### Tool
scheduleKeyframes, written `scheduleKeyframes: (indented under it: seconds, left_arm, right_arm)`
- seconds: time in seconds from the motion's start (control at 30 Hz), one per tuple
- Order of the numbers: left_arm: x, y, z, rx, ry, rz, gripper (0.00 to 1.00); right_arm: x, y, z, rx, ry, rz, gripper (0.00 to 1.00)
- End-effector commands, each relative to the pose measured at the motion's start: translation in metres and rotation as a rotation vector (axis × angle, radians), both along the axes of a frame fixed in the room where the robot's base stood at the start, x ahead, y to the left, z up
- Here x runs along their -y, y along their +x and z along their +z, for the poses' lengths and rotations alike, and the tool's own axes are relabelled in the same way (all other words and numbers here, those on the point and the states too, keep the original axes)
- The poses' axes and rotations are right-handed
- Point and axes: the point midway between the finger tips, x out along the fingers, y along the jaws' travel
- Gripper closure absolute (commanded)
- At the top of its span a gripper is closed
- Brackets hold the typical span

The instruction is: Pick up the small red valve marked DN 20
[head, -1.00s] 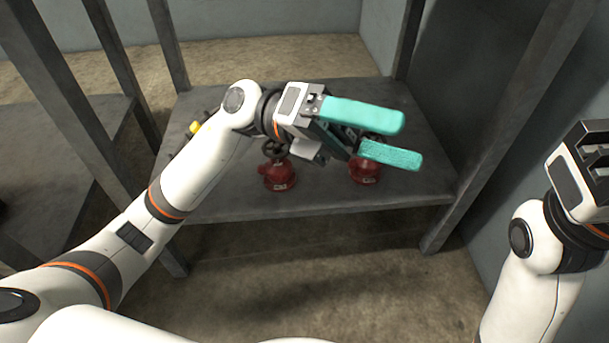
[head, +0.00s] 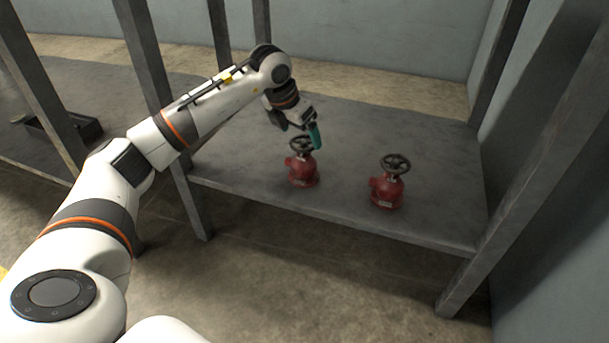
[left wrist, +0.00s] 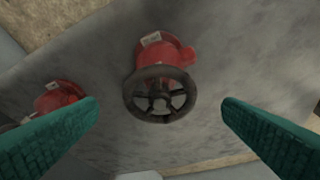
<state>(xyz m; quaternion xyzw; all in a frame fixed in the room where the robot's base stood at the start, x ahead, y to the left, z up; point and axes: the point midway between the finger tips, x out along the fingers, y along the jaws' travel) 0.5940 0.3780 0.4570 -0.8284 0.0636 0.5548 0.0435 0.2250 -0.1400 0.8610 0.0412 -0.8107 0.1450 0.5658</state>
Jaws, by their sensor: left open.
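Two red valves with dark handwheels stand upright on the grey shelf (head: 345,215): a left valve (head: 303,172) and a right valve (head: 386,192). Each has a pale tag, too small to read, so I cannot tell which is DN 20. My left gripper (head: 314,136) is just above and behind the left valve's handwheel in the head view, open and empty. In the left wrist view, one valve (left wrist: 160,80) is centred between the spread teal fingers, its handwheel facing the camera. The other valve (left wrist: 58,97) is partly visible at left. My right gripper is out of view.
Grey posts (head: 488,185) frame the shelf, with a wall at the right. The shelf is bare between and behind the valves. A dark tray (head: 85,130) sits on another shelf at left.

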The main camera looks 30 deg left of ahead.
Motion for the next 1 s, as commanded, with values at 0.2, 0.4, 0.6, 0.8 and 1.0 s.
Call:
scheduleKeyframes:
  seconds: [0.2,0.4,0.6,0.8,1.0]
  left_arm:
    - [0.002,0.008,-0.021,0.002,-0.002,-0.001,0.11]
    - [0.002,0.01,-0.031,0.002,-0.002,-0.002,0.11]
    - [0.002,0.015,-0.056,0.002,-0.002,-0.003,0.11]
    - [0.003,0.023,-0.072,0.001,-0.004,-0.002,0.11]
    - [0.003,0.023,-0.07,0.002,-0.003,-0.002,0.11]
  right_arm:
    - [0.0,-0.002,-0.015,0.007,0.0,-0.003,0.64]
    - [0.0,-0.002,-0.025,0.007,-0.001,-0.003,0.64]
    - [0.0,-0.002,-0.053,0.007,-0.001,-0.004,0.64]
    - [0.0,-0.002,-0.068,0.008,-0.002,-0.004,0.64]
    - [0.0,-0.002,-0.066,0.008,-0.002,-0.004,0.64]
